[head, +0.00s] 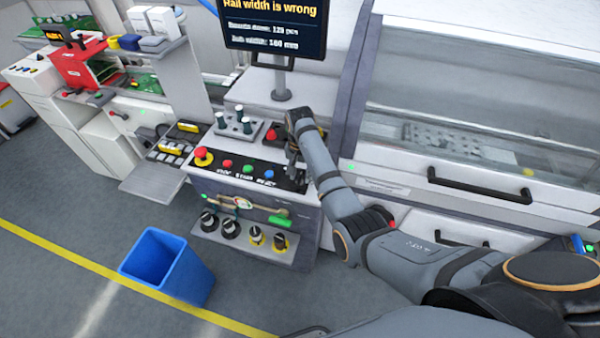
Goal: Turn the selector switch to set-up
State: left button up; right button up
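The dark control panel (236,174) on the machine front carries a row of push buttons. My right gripper (291,172) points down over the right end of this row, its arm coming in from the right. It is small and dark here, so I cannot tell whether its fingers are open or shut. The selector switch cannot be made out; the gripper covers the right end of the panel, where it may be. Whether the gripper touches anything there is unclear. My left gripper is not in view.
A red mushroom button (203,154) on yellow, and red, green and blue (268,174) buttons lie left of the gripper. A monitor (262,28) above reads "Rail width is wrong". Below are a shelf of black and yellow knobs (230,229) and a blue bin (167,265).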

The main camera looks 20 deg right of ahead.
jog(key=shift+f, duration=0.3)
jog(key=shift+c, duration=0.3)
grip_shut()
